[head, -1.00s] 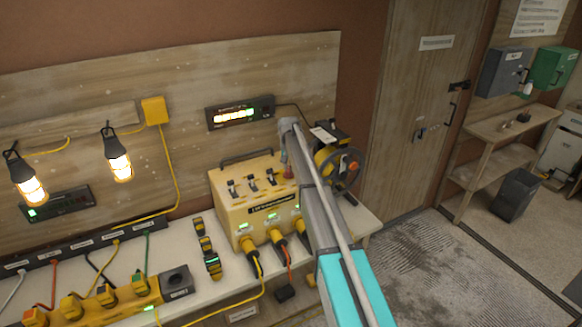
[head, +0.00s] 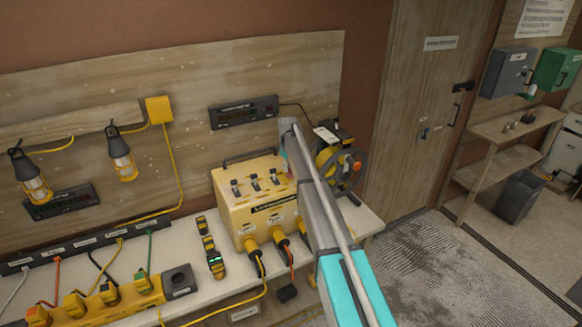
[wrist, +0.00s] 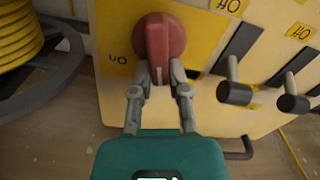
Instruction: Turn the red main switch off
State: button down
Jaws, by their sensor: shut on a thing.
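The red main switch (wrist: 172,38) is a round red knob with a raised grip, on the yellow power box (wrist: 120,100) in the wrist view. My gripper (wrist: 160,74) is shut on its grip, one finger on each side. In the head view the yellow box (head: 235,215) stands on the bench, and my arm covers most of the switch. The box's front indicators look dark.
Black levers (wrist: 234,92) stick out beside the switch. A yellow cable reel (wrist: 30,40) stands close on the other side. Two work lamps (head: 120,160) and a wall display (head: 244,112) are dark. Cables run from the box front.

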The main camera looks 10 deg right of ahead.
jog(key=n, duration=0.5)
jog(key=shift+s+a, duration=0.1)
jog(key=shift+s, duration=0.05)
jog(key=shift+n, duration=0.4)
jog(key=c, duration=0.6)
grip_release()
jog(key=shift+s, duration=0.1)
jog(key=shift+r, duration=0.15)
